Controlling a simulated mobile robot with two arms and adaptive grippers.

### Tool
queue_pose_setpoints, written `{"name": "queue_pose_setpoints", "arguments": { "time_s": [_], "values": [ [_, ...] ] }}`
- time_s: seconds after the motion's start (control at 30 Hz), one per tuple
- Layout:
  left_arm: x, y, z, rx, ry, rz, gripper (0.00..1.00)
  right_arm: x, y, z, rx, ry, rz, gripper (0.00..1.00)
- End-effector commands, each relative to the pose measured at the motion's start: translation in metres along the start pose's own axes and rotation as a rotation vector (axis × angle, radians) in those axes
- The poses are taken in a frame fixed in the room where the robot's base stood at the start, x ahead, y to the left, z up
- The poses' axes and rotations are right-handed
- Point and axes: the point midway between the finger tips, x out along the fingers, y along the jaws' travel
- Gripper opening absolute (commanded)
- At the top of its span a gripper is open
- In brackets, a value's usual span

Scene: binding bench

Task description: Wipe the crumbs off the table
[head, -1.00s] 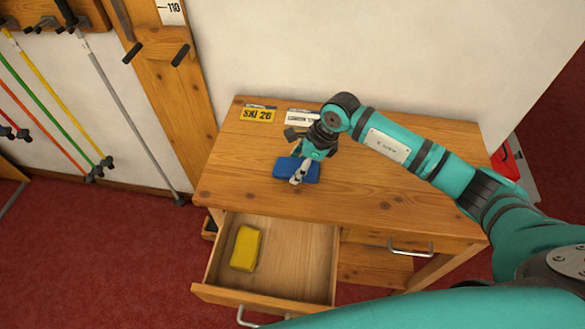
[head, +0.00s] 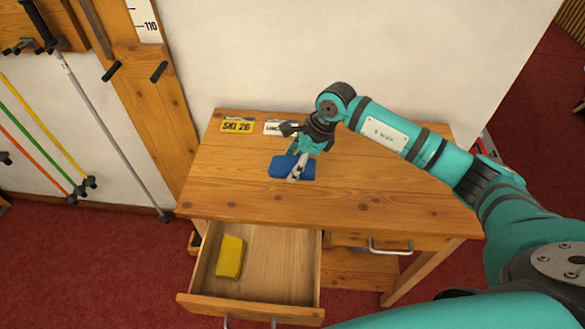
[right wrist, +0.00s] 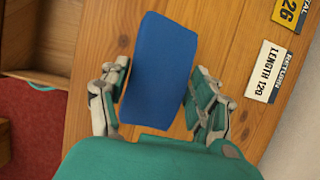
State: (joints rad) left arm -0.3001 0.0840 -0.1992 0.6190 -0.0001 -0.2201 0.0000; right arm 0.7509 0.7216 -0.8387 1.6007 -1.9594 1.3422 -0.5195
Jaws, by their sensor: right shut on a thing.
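The wooden table (head: 380,195) fills the middle of the head view. A blue sponge (head: 279,167) is on its top, left of centre, and shows large in the right wrist view (right wrist: 158,62). My right gripper (head: 297,170) is shut on the sponge, with one finger on each side, also seen in the right wrist view (right wrist: 158,98). I cannot make out any crumbs on the tabletop. The spots I see look like knots in the wood. The sponge and gripper hide part of the surface. My left gripper is not in view.
An open drawer (head: 285,270) below the table holds a yellow block (head: 230,257). The right part of the tabletop is clear beneath my arm.

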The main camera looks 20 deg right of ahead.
Motion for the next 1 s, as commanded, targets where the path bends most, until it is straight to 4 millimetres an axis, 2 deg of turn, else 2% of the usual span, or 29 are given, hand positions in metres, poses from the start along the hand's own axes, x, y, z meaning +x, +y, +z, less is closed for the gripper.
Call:
{"name": "queue_pose_setpoints", "arguments": {
  "time_s": [0.2, 0.4, 1.0],
  "values": [
    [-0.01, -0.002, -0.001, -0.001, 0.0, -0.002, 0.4, -0.023, -0.007, 0.004, 0.004, 0.0, -0.003, 0.28],
    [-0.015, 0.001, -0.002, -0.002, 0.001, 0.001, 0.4, -0.035, -0.01, 0.005, 0.006, 0.0, -0.005, 0.28],
    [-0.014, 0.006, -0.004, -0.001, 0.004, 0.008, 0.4, -0.036, -0.009, 0.005, -0.01, 0.0, 0.003, 0.28]
  ]
}}
